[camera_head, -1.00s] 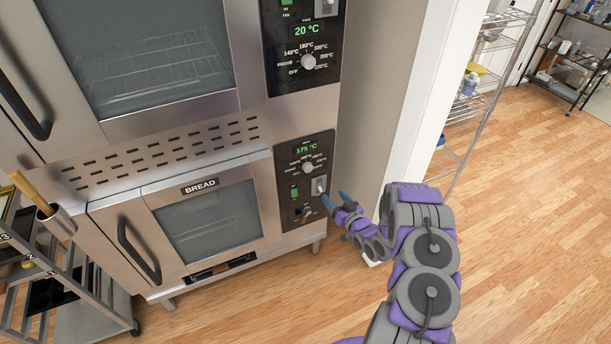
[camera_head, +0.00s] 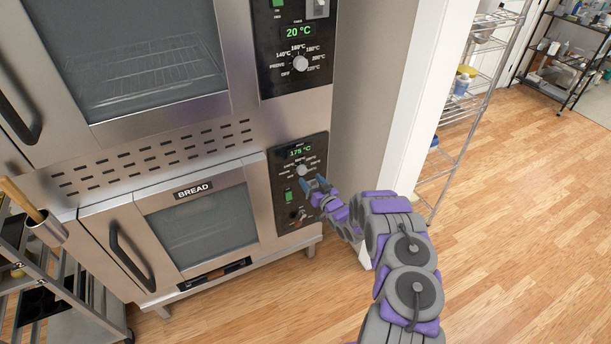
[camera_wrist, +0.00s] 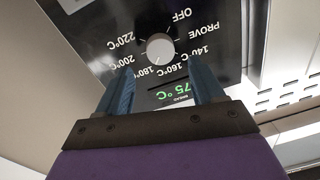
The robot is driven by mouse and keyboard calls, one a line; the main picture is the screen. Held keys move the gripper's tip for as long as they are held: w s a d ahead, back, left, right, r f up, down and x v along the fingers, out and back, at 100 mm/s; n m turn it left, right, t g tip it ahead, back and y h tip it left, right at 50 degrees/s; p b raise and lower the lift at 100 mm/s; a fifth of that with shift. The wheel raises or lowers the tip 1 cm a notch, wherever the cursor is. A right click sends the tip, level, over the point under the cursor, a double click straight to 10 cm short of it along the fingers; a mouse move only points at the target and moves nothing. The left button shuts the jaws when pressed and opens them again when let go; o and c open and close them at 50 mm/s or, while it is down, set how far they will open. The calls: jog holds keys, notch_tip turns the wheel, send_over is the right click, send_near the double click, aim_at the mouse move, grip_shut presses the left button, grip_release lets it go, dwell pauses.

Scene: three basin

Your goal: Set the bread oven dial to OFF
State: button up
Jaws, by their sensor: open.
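The bread oven (camera_head: 125,210) is the lower oven, labelled BREAD. Its silver dial (camera_head: 302,170) is on the black control panel, below a green display (camera_head: 300,152) reading 175 °C. In the wrist view the panel appears upside down. There the dial (camera_wrist: 160,48) lies between and beyond my two blue fingers, apart from them, its mark seeming to point between 160 and 180 °C. The OFF label (camera_wrist: 181,16) is visible. My gripper (camera_head: 316,182) is open and empty, close in front of the panel; it also shows in the wrist view (camera_wrist: 162,75).
A second oven (camera_head: 140,60) above has its own dial (camera_head: 300,64) and a 20 °C display. A grey rack cart (camera_head: 85,310) stands at lower left. A wire shelf (camera_head: 450,140) is to the right. The wooden floor (camera_head: 520,240) at right is clear.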

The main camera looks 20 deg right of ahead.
aim_at(304, 171)
jog(key=shift+w+a+b, duration=0.2)
jog(key=shift+w+b, duration=0.2)
jog(key=shift+w, duration=2.2)
jog(key=shift+c, duration=0.2)
jog(key=c, duration=1)
